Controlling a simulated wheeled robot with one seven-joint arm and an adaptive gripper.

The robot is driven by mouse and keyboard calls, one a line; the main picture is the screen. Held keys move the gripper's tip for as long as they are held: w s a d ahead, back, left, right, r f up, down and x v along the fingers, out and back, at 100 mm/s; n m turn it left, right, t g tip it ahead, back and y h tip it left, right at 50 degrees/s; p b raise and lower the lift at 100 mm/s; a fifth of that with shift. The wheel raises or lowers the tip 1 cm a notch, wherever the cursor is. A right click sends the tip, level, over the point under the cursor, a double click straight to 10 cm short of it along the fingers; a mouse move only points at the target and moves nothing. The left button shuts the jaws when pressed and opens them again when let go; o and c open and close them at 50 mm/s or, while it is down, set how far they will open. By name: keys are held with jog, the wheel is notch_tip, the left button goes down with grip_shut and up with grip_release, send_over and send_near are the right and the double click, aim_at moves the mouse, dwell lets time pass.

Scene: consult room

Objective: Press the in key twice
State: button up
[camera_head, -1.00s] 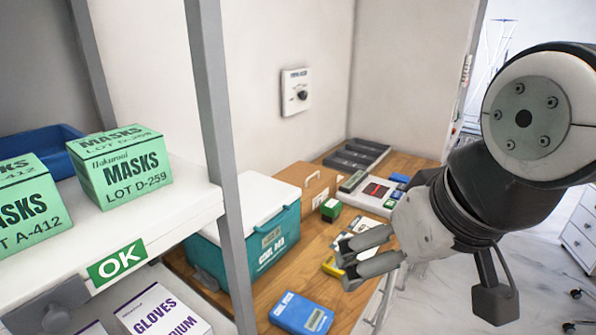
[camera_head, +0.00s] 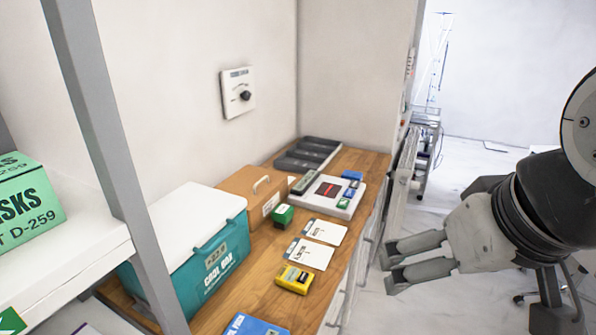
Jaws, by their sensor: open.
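A white device (camera_head: 322,208) with a dark panel and a red display lies on the wooden counter. Blue and green keys (camera_head: 348,193) sit along its right side. Their lettering is too small to read, so I cannot tell which one is the in key. My gripper (camera_head: 389,266) is open and empty, its two grey fingers pointing left. In the picture it is right of and below the device, over the floor beyond the counter's right edge, and apart from the keys.
A grey shelf post (camera_head: 110,150) stands at left.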

grip_shut()
dwell(0.5)
dwell(1.2)
